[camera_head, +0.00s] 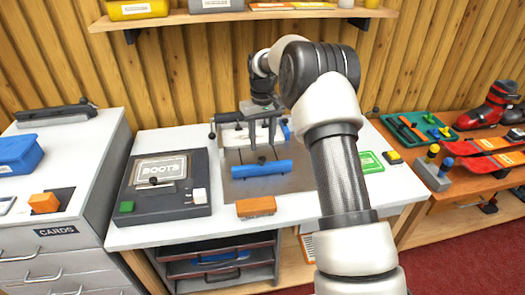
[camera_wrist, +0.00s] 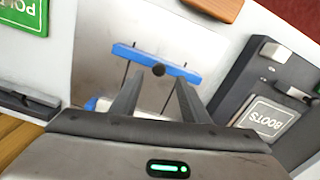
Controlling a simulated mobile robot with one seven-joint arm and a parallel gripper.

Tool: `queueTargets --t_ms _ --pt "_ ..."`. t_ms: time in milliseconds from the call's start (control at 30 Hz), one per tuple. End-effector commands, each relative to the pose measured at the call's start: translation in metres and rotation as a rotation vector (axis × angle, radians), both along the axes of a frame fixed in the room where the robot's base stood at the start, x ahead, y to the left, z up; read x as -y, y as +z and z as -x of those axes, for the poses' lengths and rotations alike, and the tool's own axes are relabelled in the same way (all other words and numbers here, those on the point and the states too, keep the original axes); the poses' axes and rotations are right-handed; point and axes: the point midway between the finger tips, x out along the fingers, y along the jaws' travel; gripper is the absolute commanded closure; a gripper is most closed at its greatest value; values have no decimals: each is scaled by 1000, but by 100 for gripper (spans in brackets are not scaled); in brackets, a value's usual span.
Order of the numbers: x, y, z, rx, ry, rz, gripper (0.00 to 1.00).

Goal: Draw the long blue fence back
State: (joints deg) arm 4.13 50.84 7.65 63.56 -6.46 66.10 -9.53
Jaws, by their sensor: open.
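The long blue fence (camera_head: 262,169) lies across the grey metal plate (camera_head: 237,187) on the white bench. My gripper (camera_head: 262,143) is open and empty, pointing down behind the fence.
A dark BOOTS device (camera_head: 165,187) stands left of the plate. An orange block (camera_head: 256,206) lies in front of it. A green card (camera_head: 370,162) lies to the right. A dark bar (camera_head: 228,117) with a handle stands behind the plate.

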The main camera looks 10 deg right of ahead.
Motion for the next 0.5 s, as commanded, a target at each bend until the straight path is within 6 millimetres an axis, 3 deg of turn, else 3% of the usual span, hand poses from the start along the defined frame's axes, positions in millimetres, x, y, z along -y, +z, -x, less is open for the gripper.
queueTargets --t_ms 100,300,500 --pt "0 33 -1 4 0 0 58" --pt "0 78 -1 1 0 1 58" --pt "0 104 0 -1 0 0 58"
